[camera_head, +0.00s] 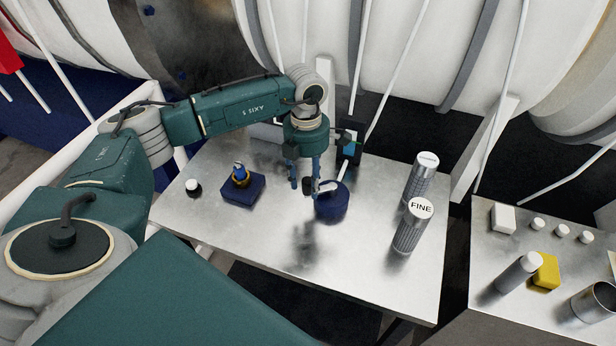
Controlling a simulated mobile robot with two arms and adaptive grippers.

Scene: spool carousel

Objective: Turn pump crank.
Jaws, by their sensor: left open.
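A dark blue round body (331,206) stands on the metal table, with a pale crank-like bar (330,187) at its top. I take it for the pump and its crank, but the detail is small. My left gripper (305,188) comes down from above, just left of the round body. Its blue fingers are apart, pointing down, with the pale bar's left end close to the right finger. I cannot tell whether they touch. My gripper partly hides this spot. My right gripper is not in view.
On the metal table (270,250) stand a blue block (243,190) with a yellow-ringed part, a white-capped jar (193,187), and two canisters, one labelled FINE (412,228). A blue-faced device (349,150) stands behind. A second table (485,245) is at right. The front middle is clear.

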